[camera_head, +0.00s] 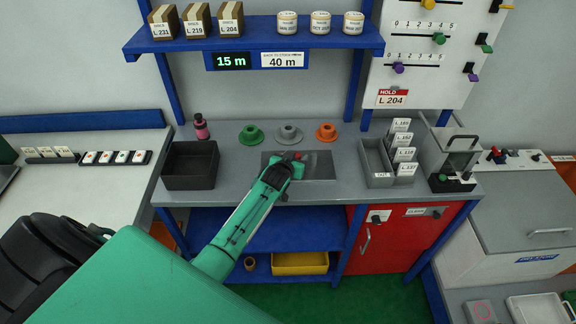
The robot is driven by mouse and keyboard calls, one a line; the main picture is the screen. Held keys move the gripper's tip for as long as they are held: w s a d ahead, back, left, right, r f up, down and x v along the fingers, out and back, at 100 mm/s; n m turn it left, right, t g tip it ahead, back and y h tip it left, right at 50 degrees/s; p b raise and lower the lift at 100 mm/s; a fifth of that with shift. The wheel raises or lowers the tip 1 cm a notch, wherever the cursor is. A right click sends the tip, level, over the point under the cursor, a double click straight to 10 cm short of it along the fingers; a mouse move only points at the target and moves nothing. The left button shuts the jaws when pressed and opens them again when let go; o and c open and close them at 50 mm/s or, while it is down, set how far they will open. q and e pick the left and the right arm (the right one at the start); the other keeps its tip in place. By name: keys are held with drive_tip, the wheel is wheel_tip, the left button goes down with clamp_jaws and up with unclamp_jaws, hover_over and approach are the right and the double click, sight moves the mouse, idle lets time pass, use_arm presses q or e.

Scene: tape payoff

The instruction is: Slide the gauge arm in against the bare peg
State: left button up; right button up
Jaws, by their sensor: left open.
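My left arm reaches up from the bottom left, and its gripper (288,161) is over the dark plate (322,167) in the middle of the grey bench. The left gripper is open, with its tips near the back of the plate. The bare peg cannot be made out, and my gripper hides part of the plate. My right gripper is not in view.
Green (251,135), grey (289,134) and orange (326,132) flanged pieces stand behind the plate. A blue shelf (255,36) with boxes and rolls overhangs the bench.

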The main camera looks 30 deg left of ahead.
use_arm(q)
drive_tip(key=b+v, duration=0.2)
drive_tip(key=v, duration=1.1)
drive_tip(key=shift+b, duration=0.4)
